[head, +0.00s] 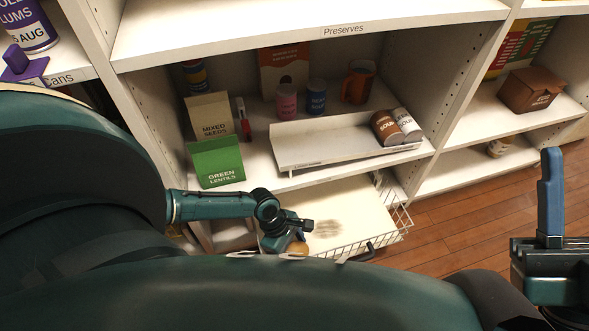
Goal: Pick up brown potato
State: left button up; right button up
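A small brown-orange rounded thing, likely the brown potato (298,247), shows at the near left of the pulled-out wire drawer (398,222). It is partly hidden by my gripper and body. My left gripper (297,233) is over the drawer, right at the potato. Whether its fingers are closed around the potato or only beside it cannot be told. My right gripper (550,195) is at the far right edge, away from the drawer, with one blue finger pointing up. Its opening cannot be told, and I see nothing held in it.
Above the drawer, a shelf holds a white tray (300,158) with two cans (394,127), a green lentils box (217,163) and a mixed seeds box (209,115). A shelf upright (452,95) stands right of it. Wood floor (462,230) is clear at right.

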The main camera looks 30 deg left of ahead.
pick_arm(q)
jog(key=c, duration=0.8)
jog(key=shift+r, duration=0.15)
